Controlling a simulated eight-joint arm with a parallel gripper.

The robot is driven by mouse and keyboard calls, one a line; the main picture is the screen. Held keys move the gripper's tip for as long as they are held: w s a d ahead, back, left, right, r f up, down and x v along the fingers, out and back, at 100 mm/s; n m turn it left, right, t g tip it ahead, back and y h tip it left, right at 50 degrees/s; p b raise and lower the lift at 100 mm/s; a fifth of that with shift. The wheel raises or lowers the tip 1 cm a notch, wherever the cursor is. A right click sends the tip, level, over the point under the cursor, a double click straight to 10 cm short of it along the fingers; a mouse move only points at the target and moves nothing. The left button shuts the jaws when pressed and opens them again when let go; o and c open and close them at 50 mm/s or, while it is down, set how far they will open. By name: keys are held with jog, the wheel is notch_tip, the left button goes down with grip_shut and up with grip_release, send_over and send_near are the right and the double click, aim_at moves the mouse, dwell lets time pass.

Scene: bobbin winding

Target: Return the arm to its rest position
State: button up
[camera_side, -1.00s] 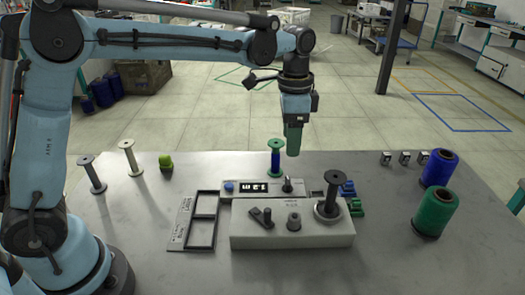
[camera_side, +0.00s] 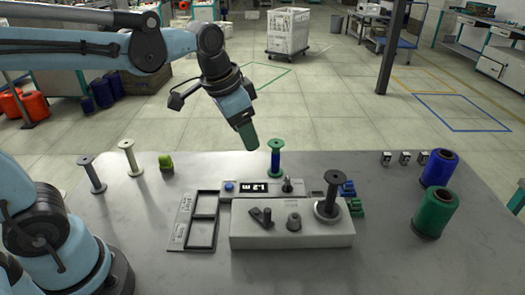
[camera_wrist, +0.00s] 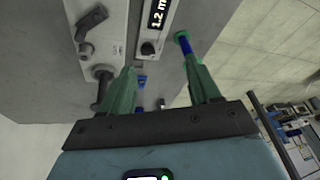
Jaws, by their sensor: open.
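My gripper (camera_side: 249,138) hangs above the back of the table, left of the blue-wound bobbin, tilted with its tip down and to the right. In the wrist view my gripper (camera_wrist: 160,80) shows two green fingers spread apart with nothing between them. The green-flanged bobbin wound with blue (camera_side: 275,160) stands upright behind the counter (camera_side: 258,188), which reads 1.2 m. The bobbin also shows in the wrist view (camera_wrist: 187,45), beyond the right finger and apart from it.
A grey winder block (camera_side: 285,233) with a spindle (camera_side: 327,200) stands at the table's centre. Two empty bobbins (camera_side: 92,175) (camera_side: 131,158) and a green piece (camera_side: 166,162) are at left. Blue (camera_side: 439,168) and green (camera_side: 435,212) spools stand at right.

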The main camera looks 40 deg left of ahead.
jog(key=s+a+f+n+t, duration=0.3)
jog(key=s+f+n, duration=0.1)
jog(key=s, duration=0.3)
jog(key=shift+s, duration=0.2)
